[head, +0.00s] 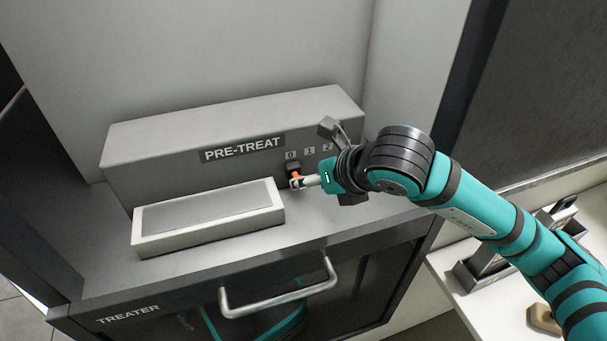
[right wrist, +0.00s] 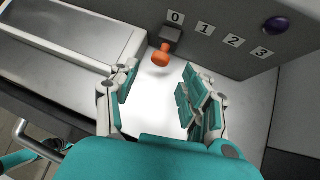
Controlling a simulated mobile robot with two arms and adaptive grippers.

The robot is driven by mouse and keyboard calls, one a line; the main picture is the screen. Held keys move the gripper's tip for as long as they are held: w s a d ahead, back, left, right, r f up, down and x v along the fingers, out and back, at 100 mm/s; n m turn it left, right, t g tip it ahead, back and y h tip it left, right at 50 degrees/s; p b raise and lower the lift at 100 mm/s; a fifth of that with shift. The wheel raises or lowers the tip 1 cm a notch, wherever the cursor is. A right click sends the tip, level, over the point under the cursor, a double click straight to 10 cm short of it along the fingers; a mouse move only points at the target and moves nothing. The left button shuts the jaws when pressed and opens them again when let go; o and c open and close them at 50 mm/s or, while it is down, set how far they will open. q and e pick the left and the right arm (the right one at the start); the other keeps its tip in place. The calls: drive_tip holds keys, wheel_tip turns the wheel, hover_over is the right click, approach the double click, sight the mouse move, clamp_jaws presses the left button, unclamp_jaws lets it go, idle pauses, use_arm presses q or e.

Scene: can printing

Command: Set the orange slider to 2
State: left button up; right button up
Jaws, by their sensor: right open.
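The orange slider (right wrist: 161,55) sticks out from a dark block under the label 0 (right wrist: 175,18) in the right wrist view. The label 2 (right wrist: 234,41) lies further right on the grey panel. In the head view the slider (head: 296,176) is partly hidden by my right gripper (head: 297,182). My right gripper (right wrist: 155,86) is open in the right wrist view, its fingers apart with the slider just ahead of the gap between them. I cannot tell whether a finger touches it. My left gripper is not in view.
The panel reads PRE-TREAT (head: 242,149). A pale raised tray (head: 208,235) stands left of the slider. A metal handle (head: 279,307) spans the TREATER front below. The surface right of the slider is clear.

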sight(295, 175)
drive_tip(key=shift+p+x, duration=0.4)
drive_tip(key=shift+x, duration=1.75)
drive_tip(key=shift+s, duration=0.1)
drive_tip(key=shift+c, duration=0.3)
clamp_jaws()
drive_tip(key=shift+d, duration=0.15)
